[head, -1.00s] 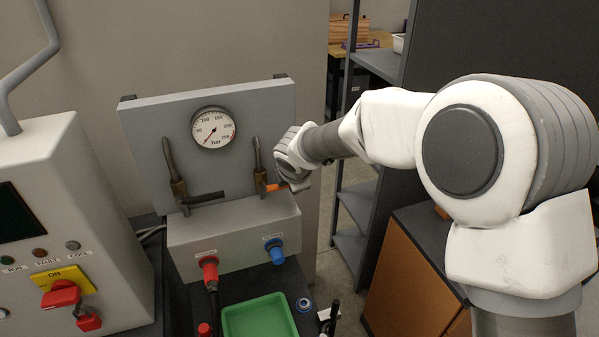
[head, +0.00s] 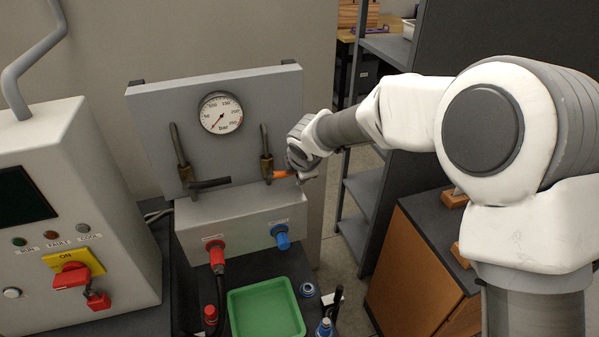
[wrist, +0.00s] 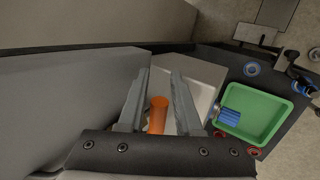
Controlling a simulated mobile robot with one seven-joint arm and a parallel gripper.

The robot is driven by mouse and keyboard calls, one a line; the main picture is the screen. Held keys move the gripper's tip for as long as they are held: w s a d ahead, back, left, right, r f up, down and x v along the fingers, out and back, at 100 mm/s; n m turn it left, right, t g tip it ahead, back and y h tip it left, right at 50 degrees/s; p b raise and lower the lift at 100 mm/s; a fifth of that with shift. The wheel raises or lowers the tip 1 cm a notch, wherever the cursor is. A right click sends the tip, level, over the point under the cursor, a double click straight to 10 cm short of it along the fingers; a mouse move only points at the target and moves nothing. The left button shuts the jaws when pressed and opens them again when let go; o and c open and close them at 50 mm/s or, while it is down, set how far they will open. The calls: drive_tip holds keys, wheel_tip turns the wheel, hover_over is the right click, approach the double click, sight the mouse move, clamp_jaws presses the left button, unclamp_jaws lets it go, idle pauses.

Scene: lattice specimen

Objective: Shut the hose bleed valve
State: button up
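A grey panel (head: 215,165) carries a round pressure gauge (head: 221,113) with its needle pointing low left. Below it are two brass valves with pipes. The left valve has a black lever (head: 210,183) pointing right. The right valve (head: 267,168) has an orange lever (head: 283,174), also pointing right. No label that I can read tells which is the hose bleed valve. My gripper (head: 298,172) is at the end of the orange lever. In the wrist view the orange lever (wrist: 158,112) lies between the two spread fingers (wrist: 160,92), with gaps at both sides.
Below the panel is a grey box with a red connector (head: 217,255) and a blue connector (head: 281,238). A green tray (head: 266,310) lies in front. A control cabinet (head: 70,150) with a red switch (head: 72,275) stands at left; shelving (head: 362,195) stands at right.

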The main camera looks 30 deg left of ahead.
drive_tip(key=v, duration=1.7)
drive_tip(key=shift+s+r, duration=0.15)
drive_tip(key=shift+s, duration=0.05)
